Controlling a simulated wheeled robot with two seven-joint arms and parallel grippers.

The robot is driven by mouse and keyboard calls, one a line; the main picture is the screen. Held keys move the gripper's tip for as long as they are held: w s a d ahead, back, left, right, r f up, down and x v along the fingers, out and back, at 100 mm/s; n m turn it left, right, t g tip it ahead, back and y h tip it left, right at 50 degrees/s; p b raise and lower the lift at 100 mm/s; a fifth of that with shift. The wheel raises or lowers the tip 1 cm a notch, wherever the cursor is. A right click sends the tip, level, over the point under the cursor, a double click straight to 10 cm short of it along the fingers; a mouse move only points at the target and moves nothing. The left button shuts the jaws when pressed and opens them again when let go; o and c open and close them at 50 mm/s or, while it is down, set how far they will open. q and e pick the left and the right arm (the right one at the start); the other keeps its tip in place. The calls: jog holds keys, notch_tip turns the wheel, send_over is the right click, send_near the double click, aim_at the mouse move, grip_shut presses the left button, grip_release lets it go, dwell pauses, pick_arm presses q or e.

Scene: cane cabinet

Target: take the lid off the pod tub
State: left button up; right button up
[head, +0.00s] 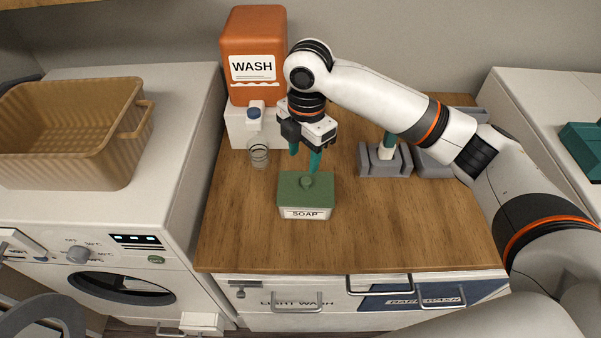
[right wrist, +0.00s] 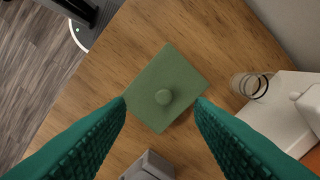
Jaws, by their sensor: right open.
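The pod tub (head: 306,213) is a white box labelled SOAP on the wooden counter. My left gripper is not in view.
An orange WASH dispenser (head: 254,60) stands on a white stand at the back left, with a clear glass (head: 258,155) before it. A grey holder (head: 385,162) stands right of the tub. A tan basket (head: 70,130) is on the washer. The counter's front is clear.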

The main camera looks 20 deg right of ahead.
jog(key=r, duration=0.1)
jog(key=p, duration=0.2)
send_over(306, 180)
jog(key=s, duration=0.1)
notch_tip(306, 180, down, 5)
jog(key=shift+w+f, duration=0.15)
jog(key=shift+f, duration=0.4)
jog(key=f, duration=0.1)
jog(key=f+p, duration=0.1)
jog(key=f, duration=0.1)
jog(key=f+p, duration=0.1)
jog(key=shift+w+f, duration=0.2)
jog(key=shift+w, duration=0.1)
jog(key=shift+f, duration=0.3)
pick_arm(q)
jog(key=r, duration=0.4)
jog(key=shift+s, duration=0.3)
pick_arm(e)
grip_shut()
